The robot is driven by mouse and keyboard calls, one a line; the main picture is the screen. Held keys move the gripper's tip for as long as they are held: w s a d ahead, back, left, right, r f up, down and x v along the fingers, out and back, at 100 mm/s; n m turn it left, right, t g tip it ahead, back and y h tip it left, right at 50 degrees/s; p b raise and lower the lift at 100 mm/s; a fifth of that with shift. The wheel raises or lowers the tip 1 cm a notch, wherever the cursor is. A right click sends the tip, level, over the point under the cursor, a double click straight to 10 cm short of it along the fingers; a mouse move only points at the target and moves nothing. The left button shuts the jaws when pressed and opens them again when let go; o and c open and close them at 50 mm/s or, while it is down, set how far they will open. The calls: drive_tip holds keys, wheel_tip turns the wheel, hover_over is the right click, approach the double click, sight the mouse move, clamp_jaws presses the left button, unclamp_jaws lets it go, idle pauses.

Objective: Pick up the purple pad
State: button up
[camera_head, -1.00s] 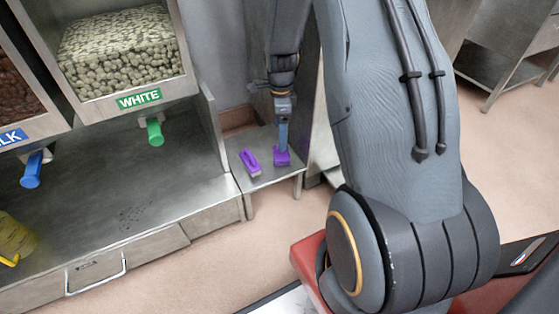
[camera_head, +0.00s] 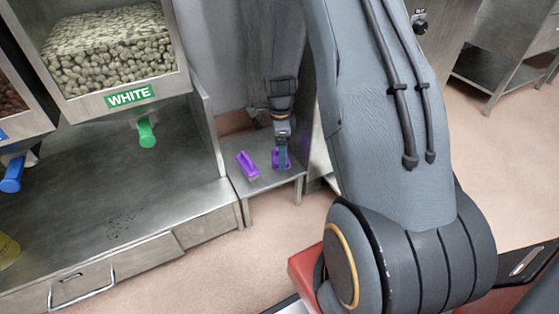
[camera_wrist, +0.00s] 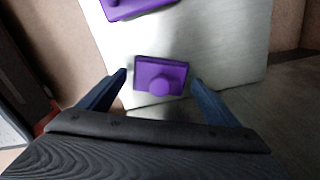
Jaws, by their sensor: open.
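A purple pad (camera_wrist: 160,75), a flat rectangular block with a round knob on top, lies on a small metal shelf (camera_wrist: 225,40). In the head view the pad (camera_head: 288,158) shows partly behind my gripper. My gripper (camera_head: 282,160) is open and points down over it. In the wrist view its two fingers stand on the left and right of the pad, with a gap on each side. A second purple thing (camera_head: 247,165), longer and with a raised handle, lies to the left on the same shelf. Part of it (camera_wrist: 135,8) shows at the top left of the wrist view.
A steel counter (camera_head: 110,195) with a bin labelled WHITE (camera_head: 130,96) stands left of the shelf, with a green handle (camera_head: 147,133) below the bin. A wall panel (camera_head: 205,120) rises between counter and shelf. Floor in front is clear.

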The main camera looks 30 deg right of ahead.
drive_tip(key=shift+c, duration=0.4)
drive_tip(key=c, duration=1.2)
drive_tip(key=shift+o, duration=0.2)
drive_tip(key=shift+r, duration=0.2)
drive_tip(key=shift+r+p, duration=0.5)
drive_tip(key=r, duration=0.1)
drive_tip(key=p, duration=0.1)
drive_tip(key=r+p, duration=0.1)
drive_tip(key=shift+s+r, duration=0.25)
drive_tip(key=shift+r, duration=0.1)
drive_tip(key=s+p, duration=0.6)
drive_tip(key=s, duration=1.1)
drive_tip(key=shift+s+a+f, duration=0.25)
drive_tip(key=shift+a, duration=0.15)
